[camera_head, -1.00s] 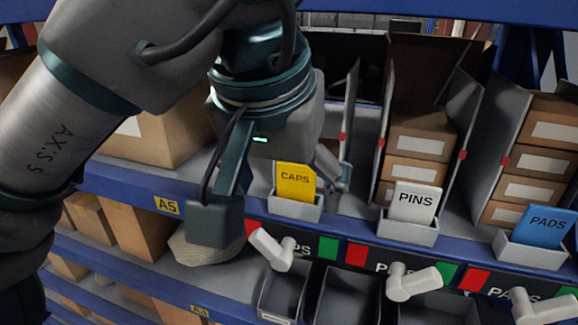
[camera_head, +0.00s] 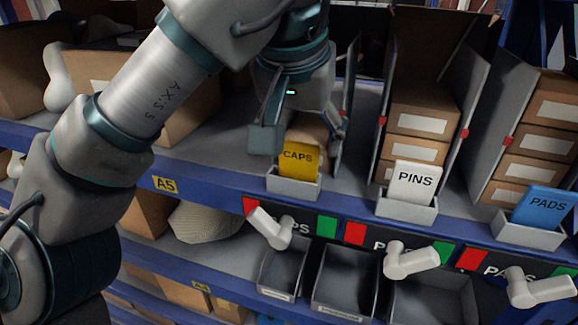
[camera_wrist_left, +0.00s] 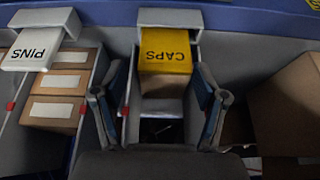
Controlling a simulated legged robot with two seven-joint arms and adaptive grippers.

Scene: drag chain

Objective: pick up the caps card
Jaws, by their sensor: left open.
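The yellow caps card (camera_head: 299,161) stands tilted in a small grey holder (camera_head: 293,187) on the shelf's front edge. It shows upside down in the left wrist view (camera_wrist_left: 166,51). My left gripper (camera_head: 303,135) is open and empty. It is just behind and above the card in the head view. In the left wrist view its two fingers (camera_wrist_left: 160,88) stand on either side of the lane, with the card ahead between them and no contact visible. My right gripper is not in view.
A white PINS card (camera_head: 415,182) and a blue PADS card (camera_head: 547,206) stand in holders to the right. Grey dividers (camera_head: 477,115) flank the boxes. White levers (camera_head: 270,228) project below the shelf edge. A brown box (camera_wrist_left: 288,105) is beside my gripper.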

